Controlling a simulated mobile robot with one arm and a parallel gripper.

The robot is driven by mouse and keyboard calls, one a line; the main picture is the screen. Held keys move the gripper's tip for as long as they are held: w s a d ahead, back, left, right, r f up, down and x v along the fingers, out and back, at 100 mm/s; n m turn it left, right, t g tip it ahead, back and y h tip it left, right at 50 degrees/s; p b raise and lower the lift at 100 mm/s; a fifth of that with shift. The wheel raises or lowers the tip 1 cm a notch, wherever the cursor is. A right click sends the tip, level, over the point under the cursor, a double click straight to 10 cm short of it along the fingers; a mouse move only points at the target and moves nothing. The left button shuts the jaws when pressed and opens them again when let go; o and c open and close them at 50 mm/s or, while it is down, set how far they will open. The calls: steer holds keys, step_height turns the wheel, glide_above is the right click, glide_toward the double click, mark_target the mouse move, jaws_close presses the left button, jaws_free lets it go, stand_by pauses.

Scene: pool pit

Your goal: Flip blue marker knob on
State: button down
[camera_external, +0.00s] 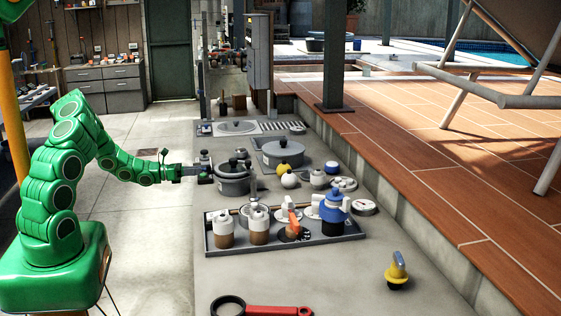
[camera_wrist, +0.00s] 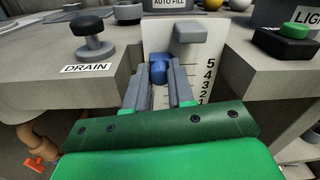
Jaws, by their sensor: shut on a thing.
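In the wrist view a small blue knob (camera_wrist: 158,73) sits on a white upright scale plate (camera_wrist: 206,62) marked with the numbers 1 to 5. My gripper (camera_wrist: 157,84) is shut on the blue knob, with a grey finger on each side of it. A grey handle (camera_wrist: 191,33) sticks out above and to the right of the knob. In the outside view my gripper (camera_external: 190,171) is at the left edge of the long grey counter, beside a dark pot. The blue knob is too small or hidden to make out there.
In the wrist view a black knob (camera_wrist: 93,38) labelled DRAIN is at left and a green-topped knob (camera_wrist: 287,40) at right. An orange valve handle (camera_wrist: 40,161) is below left. In the outside view a tray (camera_external: 285,243) of jars and a red-handled tool (camera_external: 270,311) occupy the counter (camera_external: 330,275).

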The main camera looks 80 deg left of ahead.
steer(key=shift+r, duration=0.25)
steer(key=c, duration=1.3)
jaws_free()
steer(key=shift+o, duration=0.2)
steer(key=s, duration=0.7)
steer(key=shift+s+a, duration=0.15)
steer(key=shift+s, duration=0.25)
